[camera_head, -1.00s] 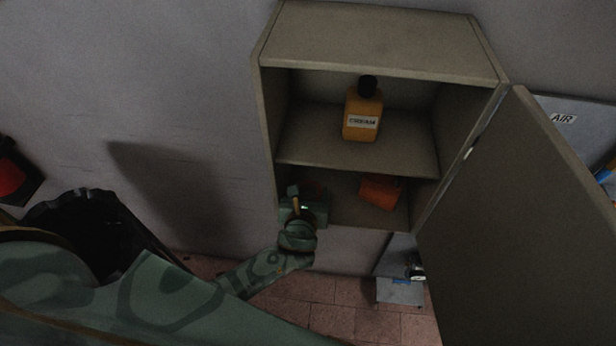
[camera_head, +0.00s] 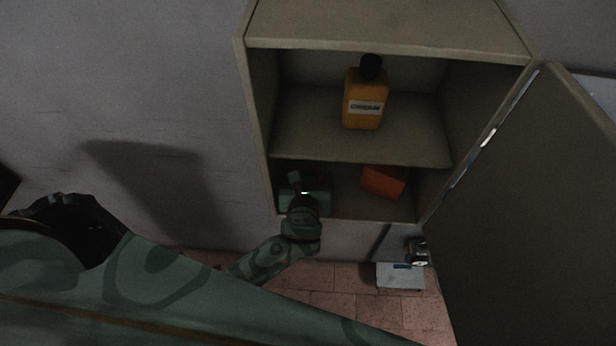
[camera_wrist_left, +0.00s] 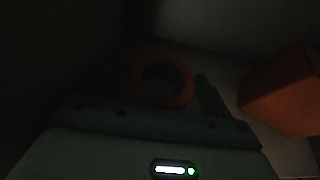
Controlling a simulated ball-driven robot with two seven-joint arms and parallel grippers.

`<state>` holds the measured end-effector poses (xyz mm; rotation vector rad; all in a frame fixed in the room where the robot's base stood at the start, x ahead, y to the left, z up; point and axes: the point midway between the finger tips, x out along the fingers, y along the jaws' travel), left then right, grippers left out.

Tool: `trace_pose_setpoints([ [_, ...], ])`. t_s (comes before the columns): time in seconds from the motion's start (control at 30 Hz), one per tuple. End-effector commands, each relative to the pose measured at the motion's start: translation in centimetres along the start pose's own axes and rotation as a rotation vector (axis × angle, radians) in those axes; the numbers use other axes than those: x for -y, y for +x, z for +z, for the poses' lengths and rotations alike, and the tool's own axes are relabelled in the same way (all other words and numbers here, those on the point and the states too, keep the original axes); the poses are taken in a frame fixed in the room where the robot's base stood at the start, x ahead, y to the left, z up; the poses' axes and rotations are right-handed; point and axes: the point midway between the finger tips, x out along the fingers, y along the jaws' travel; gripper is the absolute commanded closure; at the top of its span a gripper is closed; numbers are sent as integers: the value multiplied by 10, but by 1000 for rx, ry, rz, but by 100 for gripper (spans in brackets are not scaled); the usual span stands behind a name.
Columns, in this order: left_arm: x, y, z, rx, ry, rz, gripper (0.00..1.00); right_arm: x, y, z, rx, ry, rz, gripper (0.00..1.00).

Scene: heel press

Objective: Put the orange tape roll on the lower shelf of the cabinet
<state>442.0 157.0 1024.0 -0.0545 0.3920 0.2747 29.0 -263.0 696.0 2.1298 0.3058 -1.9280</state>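The orange tape roll shows in the left wrist view as a dim ring (camera_wrist_left: 188,84), just ahead of my left gripper's palm, inside the cabinet (camera_head: 259,110). In the head view I cannot make the roll out behind my gripper. My left gripper (camera_head: 305,187) reaches into the left part of the lower shelf (camera_head: 345,207). One finger shows close to the right of the roll in the wrist view; the other is lost in the dark, so I cannot tell whether they grip it. My right gripper is not in view.
An orange box (camera_head: 383,181) stands on the lower shelf to the right, also seen in the wrist view (camera_wrist_left: 280,95). The cabinet door (camera_head: 530,200) hangs open at the right. The cabinet's left wall is close to my gripper.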

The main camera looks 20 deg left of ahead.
Motion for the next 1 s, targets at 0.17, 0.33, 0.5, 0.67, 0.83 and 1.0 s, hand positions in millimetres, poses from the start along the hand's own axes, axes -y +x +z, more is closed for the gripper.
trace_pose_setpoints([
  [0.17, 0, 0, 0, 0, 0, 0, 15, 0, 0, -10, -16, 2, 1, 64],
  [0.33, 0, -2, 5, 0, -1, 0, 15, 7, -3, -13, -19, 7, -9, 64],
  [0.5, 0, -32, 4, -2, -2, -2, 15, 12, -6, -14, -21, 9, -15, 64],
  [0.67, 0, -71, 3, -3, -2, -1, 15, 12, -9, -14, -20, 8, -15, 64],
  [0.83, 0, -104, 3, -2, -2, -1, 15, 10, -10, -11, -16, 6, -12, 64],
  [1.0, 0, -120, 4, 1, -1, 1, 15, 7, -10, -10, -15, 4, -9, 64],
])
